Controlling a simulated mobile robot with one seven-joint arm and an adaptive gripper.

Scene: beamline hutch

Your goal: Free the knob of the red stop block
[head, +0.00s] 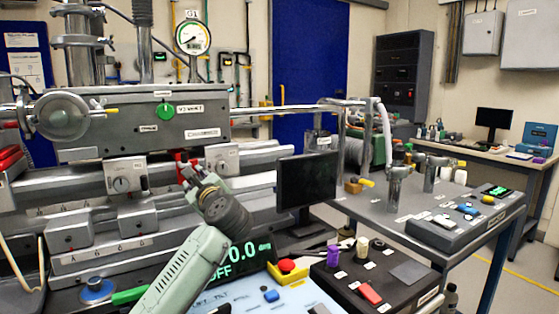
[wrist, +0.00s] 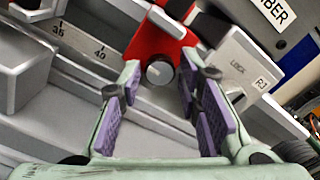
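The red stop block (wrist: 150,42) sits on the grey rail at the top middle of the wrist view. Its round grey knob (wrist: 160,73) faces me. My gripper (wrist: 160,82) has green fingers with purple pads, spread apart with a clear gap. The fingertips lie to either side of the knob in the picture; I cannot tell whether they touch it. In the head view my gripper (head: 188,172) reaches the rail, and only red bits of the stop block (head: 181,158) show behind it.
A scale (wrist: 80,40) marked 35 and 40 runs left of the block. In the head view, a dark monitor (head: 306,181) and a red stop button (head: 287,266) are right of my arm.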

